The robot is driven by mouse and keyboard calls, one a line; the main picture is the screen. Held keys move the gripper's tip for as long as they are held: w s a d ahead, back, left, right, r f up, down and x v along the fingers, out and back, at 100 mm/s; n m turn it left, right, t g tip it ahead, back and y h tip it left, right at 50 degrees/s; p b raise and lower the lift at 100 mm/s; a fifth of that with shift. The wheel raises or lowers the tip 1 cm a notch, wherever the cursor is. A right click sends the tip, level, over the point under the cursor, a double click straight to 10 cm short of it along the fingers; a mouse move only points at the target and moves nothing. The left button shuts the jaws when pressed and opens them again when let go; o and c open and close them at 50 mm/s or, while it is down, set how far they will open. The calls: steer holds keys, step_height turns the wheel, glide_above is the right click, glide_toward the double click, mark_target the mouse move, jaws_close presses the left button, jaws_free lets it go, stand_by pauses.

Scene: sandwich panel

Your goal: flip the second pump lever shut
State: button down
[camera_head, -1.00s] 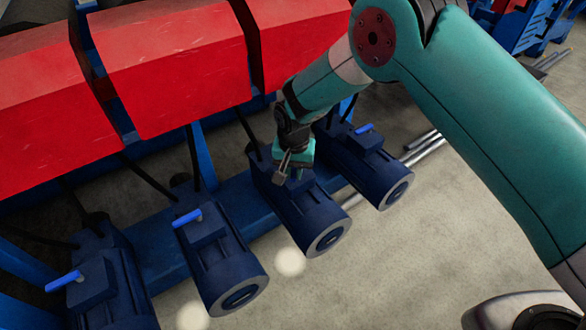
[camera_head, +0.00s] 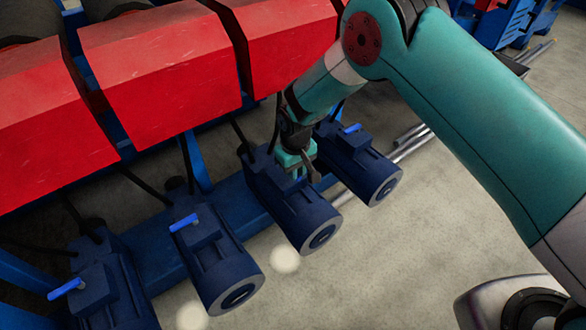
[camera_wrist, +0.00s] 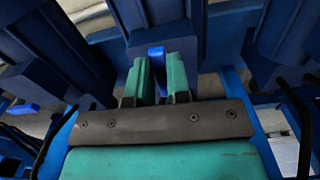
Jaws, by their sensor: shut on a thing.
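The second pump (camera_head: 290,205) from the right is a dark blue cylinder with a box on top. My gripper (camera_head: 309,168) is at that box and hides the pump's lever in the head view. In the wrist view, the bright blue lever (camera_wrist: 156,58) stands between the two teal fingers of my gripper (camera_wrist: 158,76), which is shut on it. The far end of the lever shows past the fingertips.
Similar pumps stand on both sides: one at right with a blue lever (camera_head: 352,128), one at left with a lever (camera_head: 184,222), and a far-left one with a lever (camera_head: 66,288). Red covers (camera_head: 155,70) rise behind. Open floor (camera_head: 400,265) lies in front.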

steer(key=shift+w+d+n, duration=0.1)
steer(key=shift+d+n, duration=0.05)
steer(key=shift+n, duration=0.25)
steer(key=c, duration=1.1)
jaws_free()
steer(key=shift+r, duration=0.1)
step_height(320, 180, up, 17)
steer(key=p, duration=0.3)
steer(key=shift+r, duration=0.1)
